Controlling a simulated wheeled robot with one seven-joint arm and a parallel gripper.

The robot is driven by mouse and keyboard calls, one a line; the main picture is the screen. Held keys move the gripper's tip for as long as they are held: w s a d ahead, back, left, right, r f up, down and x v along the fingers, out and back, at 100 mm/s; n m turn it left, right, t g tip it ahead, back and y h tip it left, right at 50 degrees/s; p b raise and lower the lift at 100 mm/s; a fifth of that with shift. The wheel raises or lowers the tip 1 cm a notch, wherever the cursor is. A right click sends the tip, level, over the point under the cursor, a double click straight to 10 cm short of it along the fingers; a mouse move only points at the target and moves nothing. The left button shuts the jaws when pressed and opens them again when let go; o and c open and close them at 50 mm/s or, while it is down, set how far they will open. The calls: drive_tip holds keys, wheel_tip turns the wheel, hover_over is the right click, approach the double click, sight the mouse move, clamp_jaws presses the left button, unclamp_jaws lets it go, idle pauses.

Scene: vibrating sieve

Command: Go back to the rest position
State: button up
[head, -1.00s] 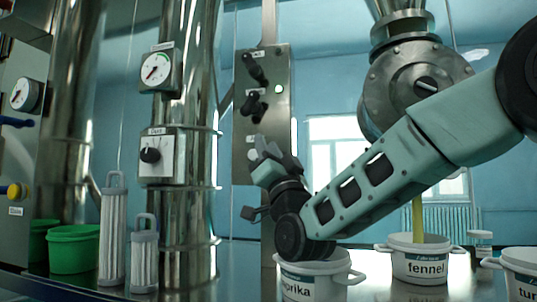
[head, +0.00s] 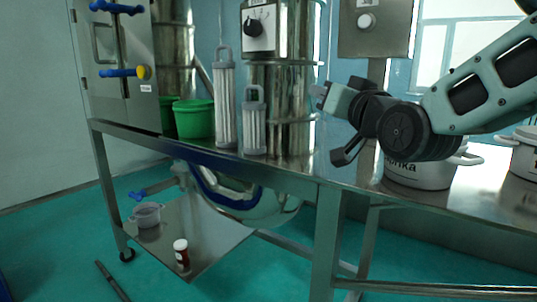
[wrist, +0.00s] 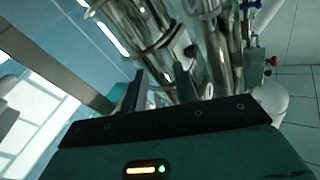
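My gripper (head: 320,93) is at the end of my bent arm on the right of the head view, above the metal table (head: 335,172). Shiny metal cylinders of the machine lie beyond the fingers.
Two grey-capped filter cylinders (head: 225,105) and a green tub (head: 194,118) stand on the table left of the steel column (head: 283,100). Another white pot (head: 522,155) is at the right edge.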

drive_tip(key=s+a+f+n+g+h, duration=0.1)
drive_tip(key=s+a+f+n+g, duration=0.1)
drive_tip(key=s+f+g, duration=0.6)
drive_tip(key=s+a+f+n+g, duration=0.2)
drive_tip(key=s+f, duration=0.4)
drive_tip(key=f, duration=0.5)
drive_tip(key=s+d+f+n+g+h, duration=0.25)
drive_tip(key=s+f+g, duration=0.2)
drive_tip(key=s, duration=0.35)
drive_tip(key=s+d+f+n+g+h, duration=0.1)
drive_tip(key=s+d+f+g+h, duration=0.25)
drive_tip(key=s, duration=0.55)
wheel_tip(320, 180, up, 17)
drive_tip(key=y+p, duration=0.1)
drive_tip(key=p, duration=1.7)
drive_tip(key=shift+s+d, duration=0.15)
drive_tip(key=shift+s, duration=0.15)
